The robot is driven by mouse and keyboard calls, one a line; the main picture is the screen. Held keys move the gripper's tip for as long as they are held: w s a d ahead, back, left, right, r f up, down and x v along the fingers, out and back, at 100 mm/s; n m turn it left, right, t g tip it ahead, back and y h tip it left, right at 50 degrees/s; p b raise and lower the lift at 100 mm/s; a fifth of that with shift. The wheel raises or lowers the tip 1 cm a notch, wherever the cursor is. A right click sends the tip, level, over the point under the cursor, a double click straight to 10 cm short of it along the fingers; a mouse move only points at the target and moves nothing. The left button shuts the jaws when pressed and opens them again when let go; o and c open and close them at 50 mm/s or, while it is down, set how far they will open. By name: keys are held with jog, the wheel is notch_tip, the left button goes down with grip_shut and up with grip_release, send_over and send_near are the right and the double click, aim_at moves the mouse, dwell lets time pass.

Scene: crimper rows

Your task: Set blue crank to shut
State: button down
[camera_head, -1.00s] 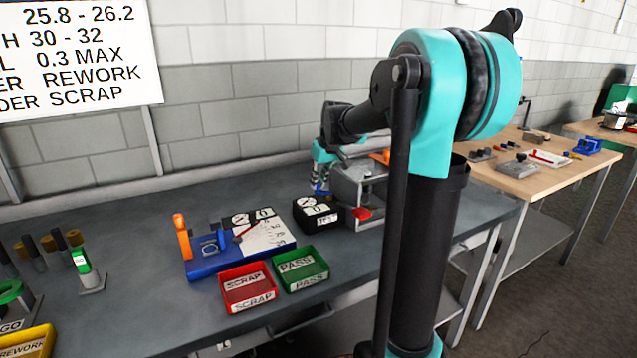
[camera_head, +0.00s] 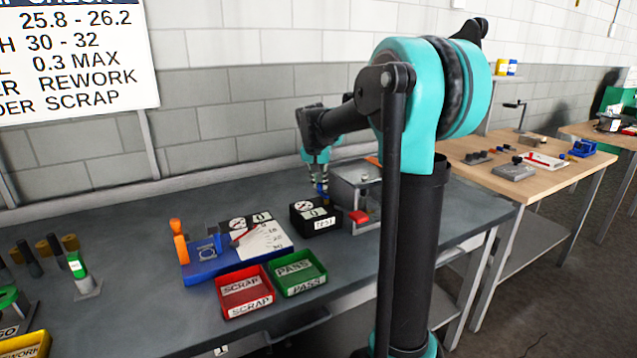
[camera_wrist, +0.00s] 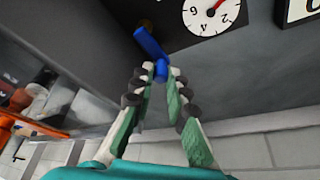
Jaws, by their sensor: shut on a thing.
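The blue crank (camera_wrist: 150,42) shows in the wrist view as a short blue bar with a knob end, in front of a dark box face. My gripper (camera_wrist: 157,78) is shut on the crank's knob end, with the fingertips on either side of it. In the head view my gripper (camera_head: 321,181) points down behind the black gauge box, beside the grey box fixture. A small blue bit of the crank (camera_head: 322,190) shows under it. The crank's mounting is partly hidden, and I cannot read any shut mark.
The black gauge box labelled TEST (camera_head: 313,224) and the grey fixture (camera_head: 352,190) with a red handle stand close to my gripper. A blue gauge stand (camera_head: 222,268), red SCRAP tray (camera_head: 229,304) and green PASS tray (camera_head: 312,284) are nearer. The bench's back left is clear.

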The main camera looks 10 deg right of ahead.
jog(key=shift+d+m, duration=0.1)
jog(key=shift+m, duration=0.3)
jog(key=c, duration=1.5)
grip_release()
jog(key=v, duration=0.8)
jog(key=shift+w, duration=0.15)
